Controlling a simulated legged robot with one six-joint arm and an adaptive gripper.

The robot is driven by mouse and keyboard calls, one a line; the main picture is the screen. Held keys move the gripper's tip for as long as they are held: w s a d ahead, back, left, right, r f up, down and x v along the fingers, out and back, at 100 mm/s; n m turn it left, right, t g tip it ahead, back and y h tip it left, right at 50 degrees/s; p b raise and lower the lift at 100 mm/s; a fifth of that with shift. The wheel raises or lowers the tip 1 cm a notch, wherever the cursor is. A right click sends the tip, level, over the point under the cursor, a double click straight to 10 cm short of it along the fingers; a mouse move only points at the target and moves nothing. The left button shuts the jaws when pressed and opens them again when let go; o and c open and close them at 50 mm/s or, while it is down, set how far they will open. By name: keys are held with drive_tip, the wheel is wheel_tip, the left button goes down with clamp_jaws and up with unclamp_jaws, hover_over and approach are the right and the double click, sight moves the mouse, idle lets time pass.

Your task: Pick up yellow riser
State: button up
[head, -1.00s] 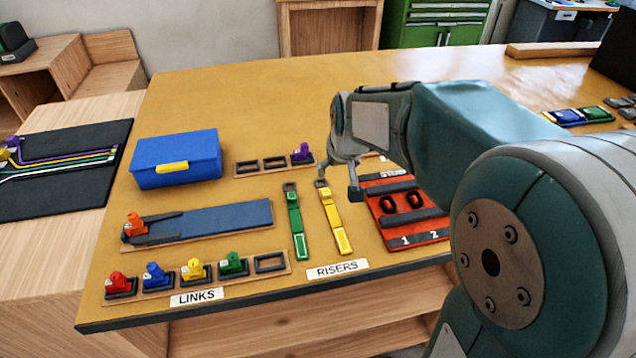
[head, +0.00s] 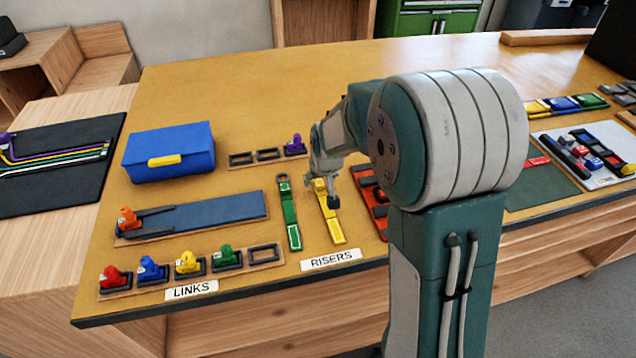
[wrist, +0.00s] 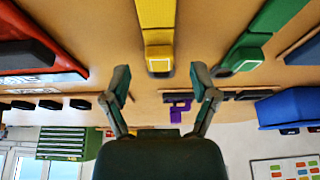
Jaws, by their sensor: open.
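The yellow riser (head: 335,230) lies on the tabletop above the RISERS label, right of the green riser (head: 290,215). My gripper (head: 328,198) is over its far end and hides part of it in the head view. In the wrist view, the yellow riser (wrist: 156,25) points at the gap between my two fingers. I cannot tell whether the fingers touch the riser.
A red tray (head: 370,198) is close on the right, partly behind my arm. A blue box (head: 170,143) and a blue mat (head: 225,218) are to the left. A purple piece (head: 295,145) sits in a holder behind.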

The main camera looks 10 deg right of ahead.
drive_tip(key=shift+x, duration=0.8)
drive_tip(key=shift+a, duration=0.1)
clamp_jaws()
drive_tip(key=shift+w+r, duration=0.1)
drive_tip(key=shift+r, duration=0.45)
wheel_tip(320, 180, up, 2)
drive_tip(key=shift+r, duration=0.25)
drive_tip(key=s+d+r, duration=0.9)
drive_tip(key=s, duration=0.1)
drive_tip(key=shift+s+d+r, duration=0.25)
drive_tip(key=shift+r, duration=0.05)
